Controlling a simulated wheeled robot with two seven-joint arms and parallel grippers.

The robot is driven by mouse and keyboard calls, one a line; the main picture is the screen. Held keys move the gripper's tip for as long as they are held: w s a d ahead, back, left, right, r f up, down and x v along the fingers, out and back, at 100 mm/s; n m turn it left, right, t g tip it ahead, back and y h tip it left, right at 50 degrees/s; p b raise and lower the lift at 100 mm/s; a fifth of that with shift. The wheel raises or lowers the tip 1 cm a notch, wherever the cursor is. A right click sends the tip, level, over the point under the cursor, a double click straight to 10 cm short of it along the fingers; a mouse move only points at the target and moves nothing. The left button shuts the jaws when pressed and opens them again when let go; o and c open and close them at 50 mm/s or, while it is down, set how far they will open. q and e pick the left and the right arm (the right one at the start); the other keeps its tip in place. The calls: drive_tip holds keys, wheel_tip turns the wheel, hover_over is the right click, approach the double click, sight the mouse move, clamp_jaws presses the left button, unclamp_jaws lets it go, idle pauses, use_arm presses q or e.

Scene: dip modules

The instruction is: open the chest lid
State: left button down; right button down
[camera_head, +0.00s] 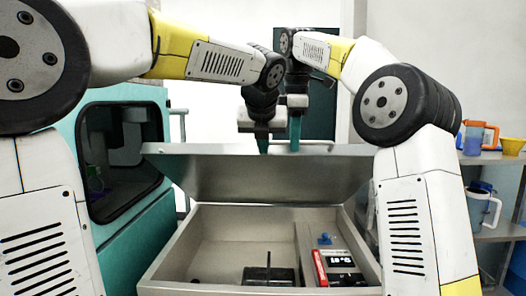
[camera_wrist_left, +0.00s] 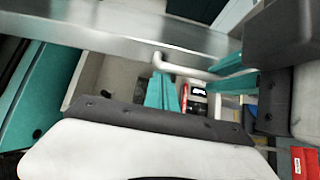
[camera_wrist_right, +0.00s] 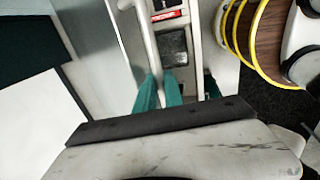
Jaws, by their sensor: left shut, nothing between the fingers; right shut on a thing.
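The grey metal chest (camera_head: 170,262) stands in front of me, with its lid (camera_head: 230,172) raised and tilted up at the back, so the inside shows. A pale bar handle (camera_wrist_left: 185,68) is on the lid in the left wrist view. My right gripper (camera_head: 295,146) is at the lid's upper edge, shut on the handle; its fingers also show in the right wrist view (camera_wrist_right: 160,92). My left gripper (camera_head: 263,149) is shut and empty beside it, close to the lid's upper edge. Whether its tips touch the lid I cannot tell.
Inside the chest are a dark block (camera_head: 268,276), a red-edged device with a display (camera_head: 338,268) and a small blue part (camera_head: 324,239). A teal cabinet (camera_head: 120,185) stands close on the left. Shelves with mugs (camera_head: 484,208) stand on the right.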

drive_tip(key=shift+w+f, duration=0.2)
